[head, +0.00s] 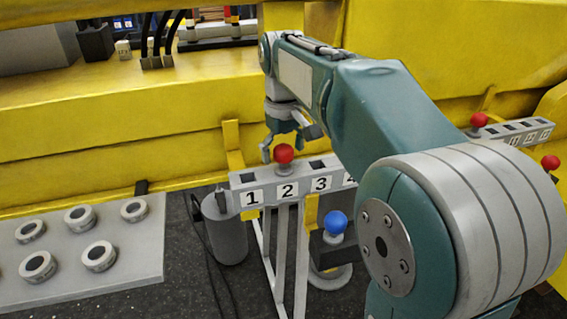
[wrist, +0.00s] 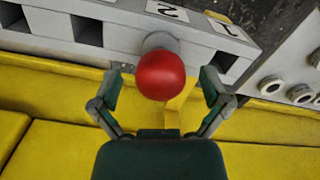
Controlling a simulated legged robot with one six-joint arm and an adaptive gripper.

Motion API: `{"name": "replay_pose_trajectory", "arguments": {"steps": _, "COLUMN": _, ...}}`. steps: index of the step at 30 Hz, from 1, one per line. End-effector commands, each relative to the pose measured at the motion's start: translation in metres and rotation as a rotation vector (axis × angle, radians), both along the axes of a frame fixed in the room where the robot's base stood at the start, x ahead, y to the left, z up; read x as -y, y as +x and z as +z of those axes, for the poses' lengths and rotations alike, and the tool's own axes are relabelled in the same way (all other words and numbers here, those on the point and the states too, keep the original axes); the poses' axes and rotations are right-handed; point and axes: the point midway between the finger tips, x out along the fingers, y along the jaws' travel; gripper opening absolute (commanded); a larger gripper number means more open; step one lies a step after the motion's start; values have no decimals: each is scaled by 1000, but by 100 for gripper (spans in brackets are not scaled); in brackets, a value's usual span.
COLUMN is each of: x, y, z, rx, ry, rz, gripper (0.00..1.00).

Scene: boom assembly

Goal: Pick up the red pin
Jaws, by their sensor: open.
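A red pin with a round ball head (head: 284,153) stands upright in the slot marked 2 of a grey numbered rack (head: 251,182). In the wrist view the red ball (wrist: 161,75) lies between the two fingers, with the grey stem partly hidden behind it. My gripper (head: 283,147) is open just above and behind the pin; it also shows in the wrist view (wrist: 160,88), one finger on each side of the ball with gaps. It holds nothing. My arm hides the right part of the rack.
A blue-headed pin (head: 335,222) stands below the rack. Two more red balls (head: 479,120) (head: 550,162) are at a second rack (head: 513,131) on the right. A yellow boom wall (head: 180,150) runs close behind the rack. A grey plate (head: 140,258) with several rings lies at left.

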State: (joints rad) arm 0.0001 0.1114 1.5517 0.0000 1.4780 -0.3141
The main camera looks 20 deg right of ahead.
Motion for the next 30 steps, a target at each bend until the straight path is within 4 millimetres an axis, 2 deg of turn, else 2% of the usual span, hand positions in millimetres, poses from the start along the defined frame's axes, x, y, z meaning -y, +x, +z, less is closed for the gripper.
{"name": "replay_pose_trajectory", "arguments": {"steps": 2, "x": 0, "y": 0, "z": 0, "rx": 0, "ry": 0, "rz": 0, "gripper": 97}}
{"name": "replay_pose_trajectory", "arguments": {"steps": 3, "x": 0, "y": 0, "z": 0, "rx": 0, "ry": 0, "rz": 0, "gripper": 88}}
{"name": "replay_pose_trajectory", "arguments": {"steps": 5, "x": 0, "y": 0, "z": 0, "rx": 0, "ry": 0, "rz": 0, "gripper": 61}}
{"name": "replay_pose_trajectory", "arguments": {"steps": 6, "x": 0, "y": 0, "z": 0, "rx": 0, "ry": 0, "rz": 0, "gripper": 44}}
{"name": "replay_pose_trajectory", "arguments": {"steps": 8, "x": 0, "y": 0, "z": 0, "rx": 0, "ry": 0, "rz": 0, "gripper": 17}}
{"name": "replay_pose_trajectory", "arguments": {"steps": 9, "x": 0, "y": 0, "z": 0, "rx": 0, "ry": 0, "rz": 0, "gripper": 0}}
{"name": "replay_pose_trajectory", "arguments": {"steps": 22, "x": 0, "y": 0, "z": 4, "rx": -1, "ry": 1, "rz": 0, "gripper": 0}}
{"name": "replay_pose_trajectory", "arguments": {"steps": 30, "x": 0, "y": 1, "z": 39, "rx": 2, "ry": 0, "rz": 0, "gripper": 0}}
